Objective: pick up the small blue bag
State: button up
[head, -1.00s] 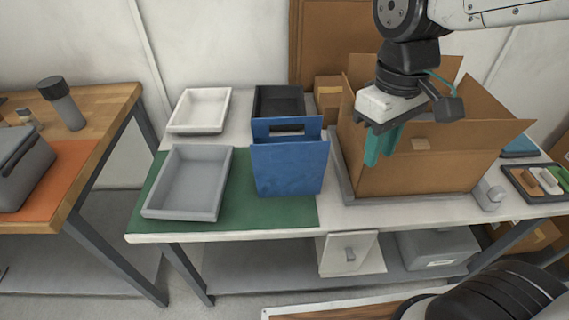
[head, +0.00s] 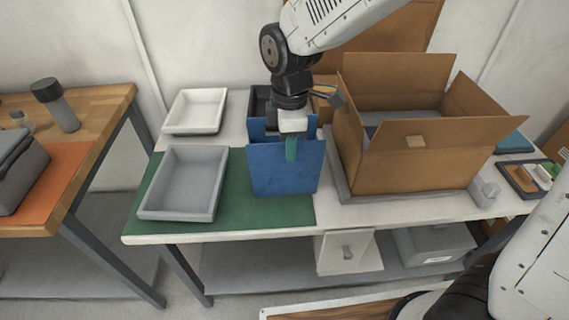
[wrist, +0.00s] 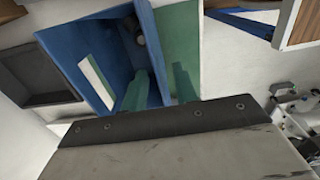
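The small blue bag (head: 284,171) stands upright on the green mat, beside the grey tray. Its open top shows in the wrist view (wrist: 75,42). My gripper (head: 291,148) is over the bag, pointing down, and one teal finger shows in front of the front wall. In the wrist view my gripper (wrist: 161,86) is open, with one finger inside the bag and the other outside over the mat. The bag's wall runs between them, and I see no closed grip on it. A small dark shape, partly hidden, shows inside the bag.
A grey tray (head: 147,206) is left of the bag, and a white tray (head: 168,127) is behind that. A black tray (head: 258,97) is behind the bag. A large open cardboard box (head: 400,168) stands close on the right. Green mat (head: 225,214) is bare in front.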

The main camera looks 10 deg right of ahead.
notch_tip(320, 180, down, 2)
jog(key=shift+f, duration=0.1)
grip_shut()
